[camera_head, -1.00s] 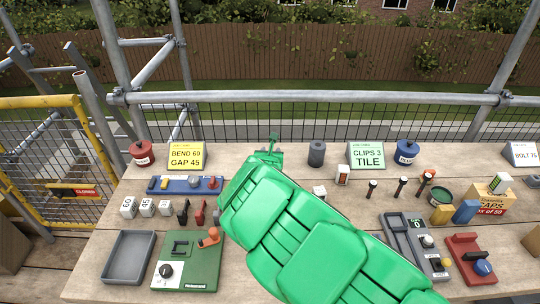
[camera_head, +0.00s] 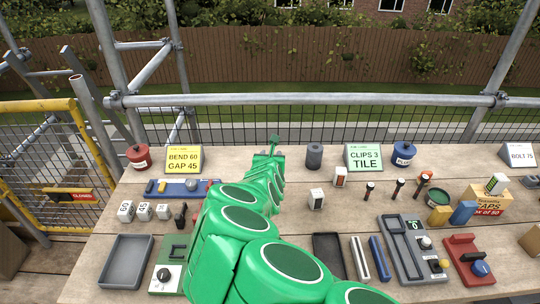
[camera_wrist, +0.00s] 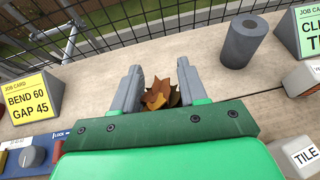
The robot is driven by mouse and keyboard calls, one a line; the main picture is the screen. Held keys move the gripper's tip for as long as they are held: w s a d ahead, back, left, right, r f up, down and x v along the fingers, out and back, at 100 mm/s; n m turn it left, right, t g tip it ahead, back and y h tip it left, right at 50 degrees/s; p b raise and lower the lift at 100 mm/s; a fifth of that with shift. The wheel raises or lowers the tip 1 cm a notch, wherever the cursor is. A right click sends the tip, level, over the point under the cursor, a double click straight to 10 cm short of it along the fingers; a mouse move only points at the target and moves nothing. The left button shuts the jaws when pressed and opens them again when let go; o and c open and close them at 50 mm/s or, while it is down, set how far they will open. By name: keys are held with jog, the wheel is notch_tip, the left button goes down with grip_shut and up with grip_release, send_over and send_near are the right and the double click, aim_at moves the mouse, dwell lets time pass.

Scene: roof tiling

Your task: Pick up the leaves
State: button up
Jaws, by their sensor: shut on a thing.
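Brown and orange leaves (camera_wrist: 163,94) sit between the two grey fingers of my gripper (camera_wrist: 160,78) in the wrist view. The fingers are shut on the leaves, over the back part of the wooden worktop (camera_wrist: 275,88). In the head view my gripper (camera_head: 268,157) is at the back edge of the worktop, between the yellow card and the grey roll. The leaves cannot be made out in the head view.
A yellow job card (camera_head: 183,158) stands left of my gripper. A grey roll (camera_head: 314,156) and a green card (camera_head: 363,157) stand to its right. A blue tool (camera_head: 185,188) and a grey tray (camera_head: 125,261) lie at left. A mesh rail runs behind the worktop.

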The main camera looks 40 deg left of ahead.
jog(key=w+d+v, duration=0.1)
jog(key=v, duration=0.5)
dwell(0.5)
